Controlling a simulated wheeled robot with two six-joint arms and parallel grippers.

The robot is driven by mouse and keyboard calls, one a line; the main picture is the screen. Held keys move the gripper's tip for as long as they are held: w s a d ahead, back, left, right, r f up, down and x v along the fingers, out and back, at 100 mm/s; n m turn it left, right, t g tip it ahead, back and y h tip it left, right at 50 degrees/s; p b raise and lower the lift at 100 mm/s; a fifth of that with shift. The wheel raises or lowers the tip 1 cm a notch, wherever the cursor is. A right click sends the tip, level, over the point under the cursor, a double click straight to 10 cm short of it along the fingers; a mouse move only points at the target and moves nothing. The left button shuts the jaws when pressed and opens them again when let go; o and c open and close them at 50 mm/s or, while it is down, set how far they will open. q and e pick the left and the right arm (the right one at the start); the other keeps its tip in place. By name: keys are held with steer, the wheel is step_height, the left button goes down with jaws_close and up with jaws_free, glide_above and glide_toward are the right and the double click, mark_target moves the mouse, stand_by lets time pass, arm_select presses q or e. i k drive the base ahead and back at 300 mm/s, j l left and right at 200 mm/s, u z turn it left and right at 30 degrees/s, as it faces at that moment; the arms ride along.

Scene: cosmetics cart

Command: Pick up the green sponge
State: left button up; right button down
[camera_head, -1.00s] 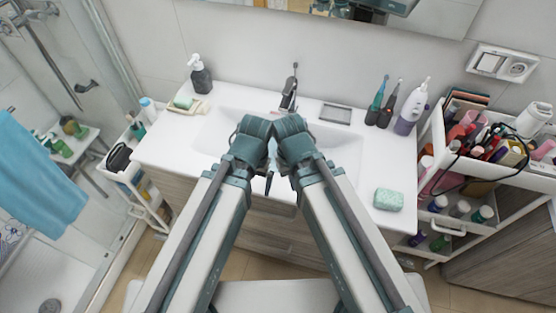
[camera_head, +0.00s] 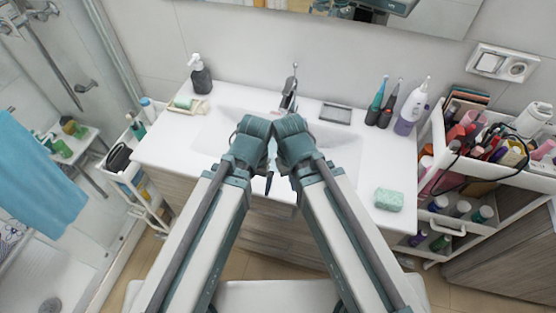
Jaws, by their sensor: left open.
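The green sponge (camera_head: 389,199), a pale mint block, lies flat on the right front part of the white washbasin counter (camera_head: 395,160), near its front edge. Nothing touches it. My two arms reach forward side by side, and their wrists meet over the basin. A small dark part of my left gripper (camera_head: 268,182) shows below the wrists, well to the left of the sponge and apart from it. Most of this gripper is hidden by the arm. My right gripper is hidden behind its own arm.
A soap dish with a pale green bar (camera_head: 183,102) and a dark soap bottle (camera_head: 200,75) stand at the back left. Toothbrushes (camera_head: 376,100) and a white-purple bottle (camera_head: 411,108) stand at the back right. A full cart (camera_head: 455,225) adjoins the counter's right side. The counter around the sponge is clear.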

mark_target(384, 198)
steer(key=l+z, duration=0.15)
steer(key=z, duration=0.2)
steer(key=l+z, duration=0.15)
steer(key=z, duration=0.25)
steer(key=l+z, duration=0.1)
steer(key=z, duration=0.25)
steer(key=u, duration=1.25)
steer(key=z, duration=1.25)
steer(key=k+j, duration=0.1)
steer(key=k+z, duration=0.05)
